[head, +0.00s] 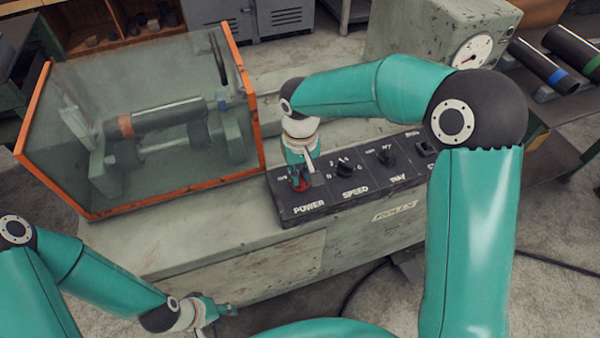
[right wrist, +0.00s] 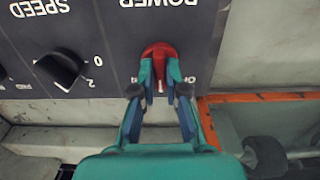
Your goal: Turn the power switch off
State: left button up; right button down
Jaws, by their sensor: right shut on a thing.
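The red power switch (head: 299,185) sits at the left end of the black control panel (head: 330,198), above the word POWER. My right gripper (head: 306,172) is over it from above. In the right wrist view the red power switch (right wrist: 158,52) shows between the fingertips of my right gripper (right wrist: 160,75), which are shut on it. The switch's lower part is partly covered by the fingers. A white mark on it points toward the gripper side; the nearby lettering is partly hidden. My left gripper (head: 219,311) is low at the front, away from the panel; its finger opening is too small to tell.
To the right on the panel are the black SPEED knob (head: 344,170), another knob (head: 387,158) and a rocker switch (head: 424,149). A clear guard with an orange frame (head: 248,95) stands left of the panel. A gauge (head: 473,52) is behind. A dark cable (head: 365,285) lies on the floor.

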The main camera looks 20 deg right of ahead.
jog(key=n, duration=0.4)
jog(key=shift+r+n, duration=0.1)
jog(key=shift+n, duration=0.2)
jog(key=n, duration=0.4)
jog(key=shift+p, duration=0.4)
jog(key=shift+w, duration=0.1)
jog(key=c, duration=1.2)
grip_release()
notch_tip(320, 180, up, 12)
